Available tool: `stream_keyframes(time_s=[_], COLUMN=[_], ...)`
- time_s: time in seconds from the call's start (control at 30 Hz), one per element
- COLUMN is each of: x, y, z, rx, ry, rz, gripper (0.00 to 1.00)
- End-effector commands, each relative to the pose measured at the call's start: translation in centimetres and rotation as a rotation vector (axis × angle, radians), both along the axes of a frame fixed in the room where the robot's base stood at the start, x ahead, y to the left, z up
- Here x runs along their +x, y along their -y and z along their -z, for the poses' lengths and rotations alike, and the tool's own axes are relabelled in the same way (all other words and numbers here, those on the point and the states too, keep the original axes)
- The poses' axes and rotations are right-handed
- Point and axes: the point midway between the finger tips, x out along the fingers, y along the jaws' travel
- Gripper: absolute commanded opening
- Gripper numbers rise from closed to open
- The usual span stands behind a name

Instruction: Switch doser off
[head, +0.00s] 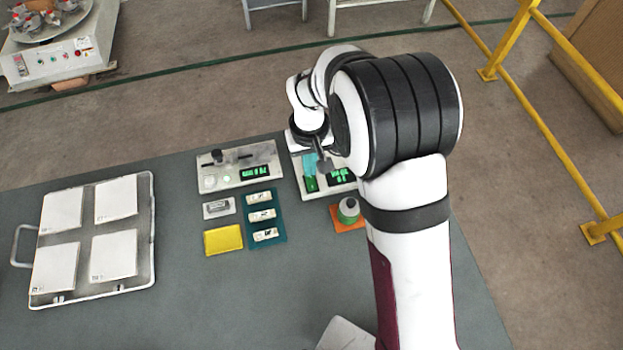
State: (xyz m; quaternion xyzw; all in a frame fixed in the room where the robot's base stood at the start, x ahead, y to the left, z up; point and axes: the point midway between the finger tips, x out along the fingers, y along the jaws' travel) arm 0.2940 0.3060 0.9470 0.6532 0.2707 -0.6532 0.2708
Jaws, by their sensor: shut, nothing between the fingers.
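My gripper (322,167) is shut and empty, pointing down over the device at the table's back edge, just right of centre. This right device (308,188) is a pale panel with a lit green display (341,176) and a green part at its left. My arm hides much of it, and I cannot tell whether the fingertips touch it. Left of it stands another pale device (268,154) with a black knob, a dark slot, two round pale parts and a lit green display (254,172). I cannot tell for certain which device is the doser.
In front lie a yellow sponge-like block (223,240), a small grey-white block (218,208), a teal holder (280,231) with three pale pieces, and a green-and-grey bottle (348,210) on an orange pad. A tray (148,235) with several white tiles lies left.

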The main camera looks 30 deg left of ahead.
Motion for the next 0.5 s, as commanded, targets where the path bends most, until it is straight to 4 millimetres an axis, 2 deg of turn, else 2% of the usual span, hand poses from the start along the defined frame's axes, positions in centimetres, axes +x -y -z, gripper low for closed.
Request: stream_keyframes(time_s=[0.5], x=[-0.01], y=[0.0], z=[0.64], rx=[-0.001], ry=[-0.001], rz=[0.0], gripper=[0.0])
